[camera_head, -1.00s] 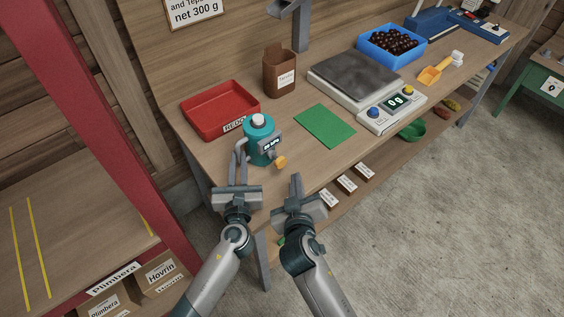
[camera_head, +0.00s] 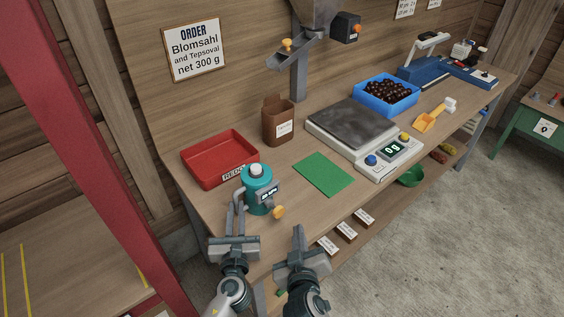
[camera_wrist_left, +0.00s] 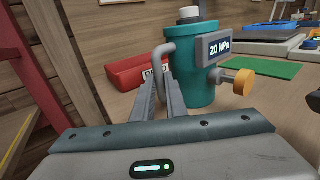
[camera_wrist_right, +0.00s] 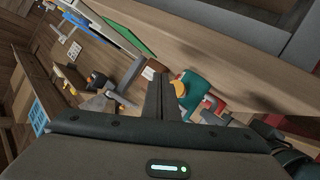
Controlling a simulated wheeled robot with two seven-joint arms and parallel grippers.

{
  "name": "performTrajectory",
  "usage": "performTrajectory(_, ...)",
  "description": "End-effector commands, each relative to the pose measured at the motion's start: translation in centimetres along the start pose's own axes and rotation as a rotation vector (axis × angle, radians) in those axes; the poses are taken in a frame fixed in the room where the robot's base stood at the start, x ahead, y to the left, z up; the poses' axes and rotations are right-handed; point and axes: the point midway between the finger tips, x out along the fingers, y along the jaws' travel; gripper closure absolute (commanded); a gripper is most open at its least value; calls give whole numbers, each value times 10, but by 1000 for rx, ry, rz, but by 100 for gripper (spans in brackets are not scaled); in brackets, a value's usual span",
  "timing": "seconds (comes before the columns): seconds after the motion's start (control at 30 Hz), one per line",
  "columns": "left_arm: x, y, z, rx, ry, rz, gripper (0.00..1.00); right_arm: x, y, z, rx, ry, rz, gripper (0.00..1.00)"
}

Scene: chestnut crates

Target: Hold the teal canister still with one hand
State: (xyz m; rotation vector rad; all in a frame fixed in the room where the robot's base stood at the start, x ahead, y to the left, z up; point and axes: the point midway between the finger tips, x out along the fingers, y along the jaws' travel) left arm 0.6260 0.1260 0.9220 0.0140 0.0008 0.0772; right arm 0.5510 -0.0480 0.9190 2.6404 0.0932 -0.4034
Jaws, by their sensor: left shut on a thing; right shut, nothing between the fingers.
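The teal canister (camera_head: 258,198) stands upright near the bench's front left edge, with a pale cap, a side handle and an orange knob. Its display reads "20 kPa" in the left wrist view (camera_wrist_left: 198,80). My left gripper (camera_head: 235,208) is shut on the canister's grey handle (camera_wrist_left: 166,62), on its left side. My right gripper (camera_head: 298,234) is shut and empty in front of the bench edge, right of the canister and apart from it. The canister also shows in the right wrist view (camera_wrist_right: 197,92), beyond the right fingers.
A red tray (camera_head: 205,178) lies behind the canister, and a green mat (camera_head: 323,174) to its right. A brown container (camera_head: 277,124), a scale (camera_head: 375,155) and a blue crate (camera_head: 403,105) of chestnuts stand further along. A red post (camera_head: 75,130) rises at left.

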Motion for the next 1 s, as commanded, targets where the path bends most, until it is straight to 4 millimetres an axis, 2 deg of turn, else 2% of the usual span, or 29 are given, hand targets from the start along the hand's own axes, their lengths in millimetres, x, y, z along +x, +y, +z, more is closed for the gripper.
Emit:
performTrajectory(0.17,0,0,0,0,-1,1,100,1,1,7,56,-15,-22,100)
performTrajectory(0.37,0,0,0,0,-1,1,100,1,3,23,224,-57,-83,100)
performTrajectory(0.63,0,0,0,0,0,1,100,-4,6,47,585,-143,-209,100)
performTrajectory(1.0,0,0,0,0,0,1,100,-22,18,54,1089,-257,-386,100)
